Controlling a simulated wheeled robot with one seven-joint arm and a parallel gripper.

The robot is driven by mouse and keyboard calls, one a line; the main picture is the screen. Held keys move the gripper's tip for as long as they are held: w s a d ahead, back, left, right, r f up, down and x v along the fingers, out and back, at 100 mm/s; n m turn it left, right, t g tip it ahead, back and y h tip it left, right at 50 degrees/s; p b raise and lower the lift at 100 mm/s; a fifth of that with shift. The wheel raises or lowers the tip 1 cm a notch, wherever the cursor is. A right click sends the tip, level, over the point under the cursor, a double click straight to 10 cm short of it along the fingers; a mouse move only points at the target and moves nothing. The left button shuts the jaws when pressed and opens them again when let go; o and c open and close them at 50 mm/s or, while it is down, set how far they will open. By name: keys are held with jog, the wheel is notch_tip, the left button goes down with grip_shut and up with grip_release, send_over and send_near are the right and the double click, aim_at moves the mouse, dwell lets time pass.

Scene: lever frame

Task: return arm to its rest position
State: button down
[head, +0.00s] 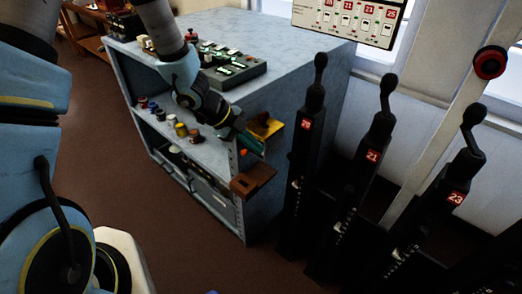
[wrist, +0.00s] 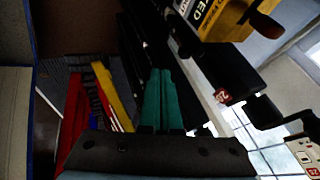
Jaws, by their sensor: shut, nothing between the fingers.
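My gripper (head: 255,146) is in front of the grey cabinet's right end, beside a yellow piece (head: 266,127). Its two teal fingers (wrist: 158,85) lie together in the wrist view, shut and empty. My arm comes down from the top of the head view, bent over the cabinet. Three black levers stand to the right of the gripper: the lever marked 20 (head: 305,130), the lever marked 21 (head: 370,155) and the lever marked 23 (head: 452,200). The gripper appears apart from them.
The grey cabinet (head: 290,42) carries a dark control panel (head: 232,68), with small coloured items on its shelf. A brown block (head: 252,180) juts from its right end. A lever chart (head: 350,18) hangs above. Brown floor (head: 185,235) is clear in front of the cabinet.

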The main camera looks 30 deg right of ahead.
jog(key=w+a+r+n+t+y, duration=0.2)
jog(key=w+a+r+n+t, duration=0.2)
jog(key=w+a+n, duration=0.5)
jog(key=w+a+r+n+t+y, duration=0.3)
jog(key=w+a+n, duration=0.35)
jog(key=a, duration=0.55)
jog(key=s+a+r+n+g, duration=0.1)
jog(key=s+a+r+n, duration=0.2)
jog(key=a+n, duration=0.4)
jog(key=s+a+r+n+g+y, duration=0.1)
jog(key=s+a+r+n, duration=0.2)
jog(key=s+a+n, duration=0.3)
jog(key=shift+a+r+n+y, duration=0.3)
jog(key=shift+a+r+n, duration=0.05)
jog(key=shift+a+n, duration=0.85)
